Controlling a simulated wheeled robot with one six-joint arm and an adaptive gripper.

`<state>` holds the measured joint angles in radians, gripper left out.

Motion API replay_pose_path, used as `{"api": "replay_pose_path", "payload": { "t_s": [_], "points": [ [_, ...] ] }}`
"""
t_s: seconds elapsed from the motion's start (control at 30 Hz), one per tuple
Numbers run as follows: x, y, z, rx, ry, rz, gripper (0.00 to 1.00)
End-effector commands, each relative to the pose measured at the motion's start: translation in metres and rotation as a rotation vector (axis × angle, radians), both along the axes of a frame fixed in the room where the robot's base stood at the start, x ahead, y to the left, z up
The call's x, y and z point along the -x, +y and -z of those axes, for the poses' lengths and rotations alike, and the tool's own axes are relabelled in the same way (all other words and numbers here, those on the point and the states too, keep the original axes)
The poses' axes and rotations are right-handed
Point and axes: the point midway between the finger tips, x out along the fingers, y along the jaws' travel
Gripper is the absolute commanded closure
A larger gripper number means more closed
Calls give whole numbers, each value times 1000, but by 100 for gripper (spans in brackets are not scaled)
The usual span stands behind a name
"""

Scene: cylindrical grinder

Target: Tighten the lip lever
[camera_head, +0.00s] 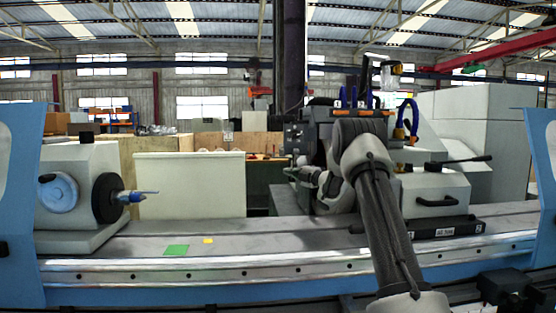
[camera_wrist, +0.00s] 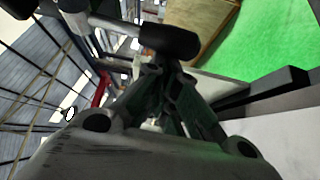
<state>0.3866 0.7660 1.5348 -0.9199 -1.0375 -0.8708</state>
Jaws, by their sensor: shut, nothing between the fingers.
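In the wrist view, a lever with a bright metal rod and a thick black grip (camera_wrist: 168,40) crosses the top, just beyond my gripper (camera_wrist: 165,68). My fingers are shut and empty, with their tips close below the grip. I cannot tell whether they touch it. In the head view, a lever with a black handle (camera_head: 468,160) sticks out to the right from the grey unit (camera_head: 435,188) on the right of the machine bed. I cannot tell whether it is the same lever. My arm hides part of the machine there, and my gripper is not clear in that view.
The grey headstock (camera_head: 75,190) with its pointed centre stands at the left of the bed (camera_head: 260,235). A green patch (camera_head: 176,250) and a yellow patch (camera_head: 208,240) lie on the bed. Blue guards (camera_head: 20,200) stand at both ends.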

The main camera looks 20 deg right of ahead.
Motion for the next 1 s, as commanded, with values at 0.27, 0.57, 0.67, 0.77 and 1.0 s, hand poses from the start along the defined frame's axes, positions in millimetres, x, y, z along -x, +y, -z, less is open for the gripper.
{"api": "replay_pose_path", "payload": {
  "t_s": [0.27,0.57,0.67,0.77,1.0],
  "points": [
    [1,-6,2,-2,0,1,100],
    [2,-7,2,-3,0,2,100],
    [2,-7,3,-3,0,2,100],
    [2,-7,3,-4,1,2,100],
    [-7,8,3,-3,1,0,100]
  ]
}}
